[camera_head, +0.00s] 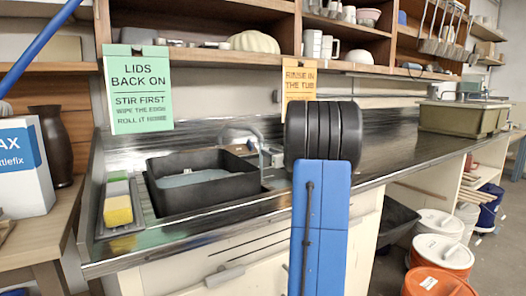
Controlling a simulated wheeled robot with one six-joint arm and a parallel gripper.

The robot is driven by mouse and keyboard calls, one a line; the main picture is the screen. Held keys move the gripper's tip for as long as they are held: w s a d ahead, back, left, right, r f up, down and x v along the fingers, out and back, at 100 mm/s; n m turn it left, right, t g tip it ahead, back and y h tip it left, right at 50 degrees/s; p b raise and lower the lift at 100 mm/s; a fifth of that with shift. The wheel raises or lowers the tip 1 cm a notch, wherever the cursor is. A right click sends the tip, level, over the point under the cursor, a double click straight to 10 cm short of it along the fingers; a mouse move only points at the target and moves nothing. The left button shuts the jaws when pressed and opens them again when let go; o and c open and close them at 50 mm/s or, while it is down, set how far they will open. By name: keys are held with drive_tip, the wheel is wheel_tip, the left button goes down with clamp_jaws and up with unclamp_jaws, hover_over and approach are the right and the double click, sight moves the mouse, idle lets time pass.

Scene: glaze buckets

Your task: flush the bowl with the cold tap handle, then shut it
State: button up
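A black tub (163,197) sits in the counter at the left and holds greyish water (195,177). A grey curved tap spout (262,135) rises behind its right side. A small blue part (250,146) shows by the spout; I cannot tell whether it is the cold handle or which way it is turned. No running water can be made out. No separate bowl can be made out in the tub. My blue and black arm stands in front of the counter, right of the tub, and hides part of the area behind it. My gripper is not in view.
A grey tray with a yellow sponge (118,210) lies left of the tub. A green sign (138,90) and an orange sign (298,80) hang above. The dark counter (385,160) is clear right of my arm, up to an olive tub (455,118). Buckets (442,252) stand on the floor at right.

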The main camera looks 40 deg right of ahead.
drive_tip(key=shift+v, duration=1.4)
